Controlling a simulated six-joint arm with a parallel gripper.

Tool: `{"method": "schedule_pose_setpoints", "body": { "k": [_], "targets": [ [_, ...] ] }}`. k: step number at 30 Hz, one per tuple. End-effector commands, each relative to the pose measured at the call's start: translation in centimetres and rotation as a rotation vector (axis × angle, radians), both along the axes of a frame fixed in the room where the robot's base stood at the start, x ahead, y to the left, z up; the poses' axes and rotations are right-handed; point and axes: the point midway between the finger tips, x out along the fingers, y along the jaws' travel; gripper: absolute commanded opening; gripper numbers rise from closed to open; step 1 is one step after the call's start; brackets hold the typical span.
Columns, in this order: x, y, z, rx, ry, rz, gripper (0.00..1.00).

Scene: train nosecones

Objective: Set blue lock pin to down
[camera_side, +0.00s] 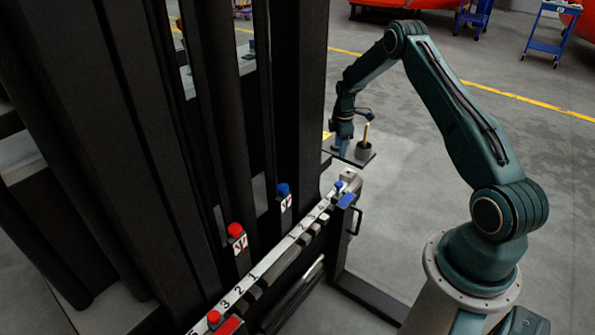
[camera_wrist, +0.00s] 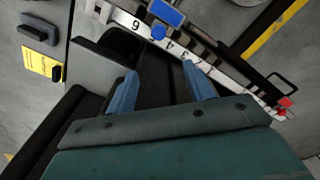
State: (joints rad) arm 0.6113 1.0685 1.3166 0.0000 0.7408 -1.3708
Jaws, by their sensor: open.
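A blue round-headed pin (camera_side: 338,184) stands at the far end of the white numbered rail (camera_side: 262,265), beside a blue block (camera_side: 347,200). Another blue knob (camera_side: 283,189) tops a bracket on the dark frame; I cannot tell which of the two is the lock pin. The wrist view shows a blue pin head (camera_wrist: 158,32) by a blue block (camera_wrist: 167,12), beyond my fingertips. My gripper (camera_side: 343,148) is beyond the rail's far end, apart from both blue knobs. In the wrist view its blue fingers (camera_wrist: 161,76) are spread and empty.
A red knob (camera_side: 236,229) and a red pin (camera_side: 214,317) are nearer the camera along the rail. Tall dark posts (camera_side: 130,130) crowd the left. Open floor lies behind.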

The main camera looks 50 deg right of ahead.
Motion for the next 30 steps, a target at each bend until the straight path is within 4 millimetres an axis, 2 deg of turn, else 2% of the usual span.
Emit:
{"method": "schedule_pose_setpoints", "body": {
  "k": [3,6,14,20,30],
  "targets": [
    [-0.4,-0.7,-1.9,0.006,0.009,0.017,0.52],
    [-0.6,-1.0,-2.5,0.009,0.013,0.024,0.52],
    [-0.6,-1.0,-2.8,0.009,0.013,0.027,0.52],
    [-0.6,-1.0,-3.8,0.009,0.013,0.026,0.52],
    [-0.6,-1.0,-8.0,0.01,0.014,0.026,0.52]
  ]
}}
